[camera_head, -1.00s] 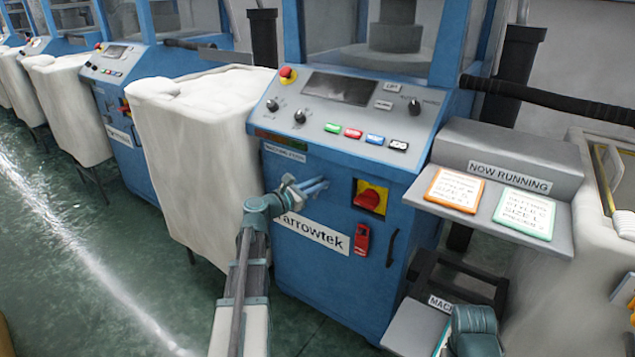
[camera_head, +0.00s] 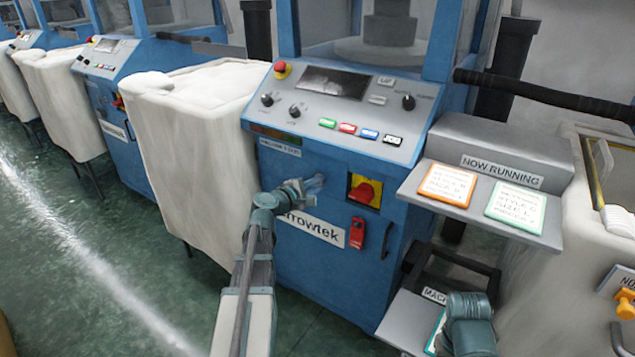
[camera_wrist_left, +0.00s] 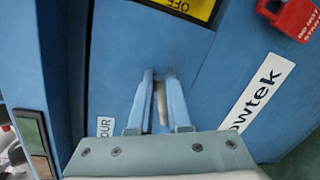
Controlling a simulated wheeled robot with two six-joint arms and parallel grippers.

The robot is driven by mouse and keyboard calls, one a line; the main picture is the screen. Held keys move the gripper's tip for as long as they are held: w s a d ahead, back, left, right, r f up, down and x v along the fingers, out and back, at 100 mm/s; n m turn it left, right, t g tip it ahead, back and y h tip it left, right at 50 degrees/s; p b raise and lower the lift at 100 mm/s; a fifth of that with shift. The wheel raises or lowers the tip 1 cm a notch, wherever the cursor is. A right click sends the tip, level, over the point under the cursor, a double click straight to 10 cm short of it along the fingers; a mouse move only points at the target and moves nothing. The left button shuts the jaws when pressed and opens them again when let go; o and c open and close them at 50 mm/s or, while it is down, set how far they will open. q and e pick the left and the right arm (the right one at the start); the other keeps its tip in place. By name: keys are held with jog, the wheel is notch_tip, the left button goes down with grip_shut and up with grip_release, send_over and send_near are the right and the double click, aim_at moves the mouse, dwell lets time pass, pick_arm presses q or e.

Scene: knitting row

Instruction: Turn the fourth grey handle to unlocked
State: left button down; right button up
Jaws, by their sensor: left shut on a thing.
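My left gripper (camera_head: 316,182) is at the front panel of the near blue machine (camera_head: 300,250), left of its yellow-and-red switch. In the left wrist view, its two blue-grey fingers (camera_wrist_left: 160,100) are shut on a slim grey handle (camera_wrist_left: 162,104), upright in the picture on the blue panel. A small white label partly reading "OUR" (camera_wrist_left: 104,127) is left of the fingers. The handle is hidden behind my gripper in the head view. Part of my right arm shows at the bottom right of the head view, but its fingers are not seen.
The yellow-and-red switch (camera_head: 363,191) and a red padlock tag (camera_head: 357,234) are right of the gripper, with a black door pull (camera_head: 387,240). A grey shelf (camera_head: 480,208) with two cards juts out on the right.

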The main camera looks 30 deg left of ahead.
pick_arm(q)
jog(key=shift+d+f+m+y, duration=0.1)
jog(key=shift+f+m+y, duration=0.2)
jog(key=shift+m, duration=0.6)
jog(key=shift+d+f+m+y, duration=0.1)
jog(key=shift+f+m+y, duration=0.15)
jog(key=shift+m, duration=0.65)
pick_arm(e)
jog(key=shift+f, duration=0.3)
pick_arm(q)
jog(key=shift+b, duration=0.3)
jog(key=c, duration=0.9)
grip_release()
jog(key=shift+a, duration=0.1)
jog(key=shift+o, duration=0.2)
jog(key=shift+s+r, duration=0.1)
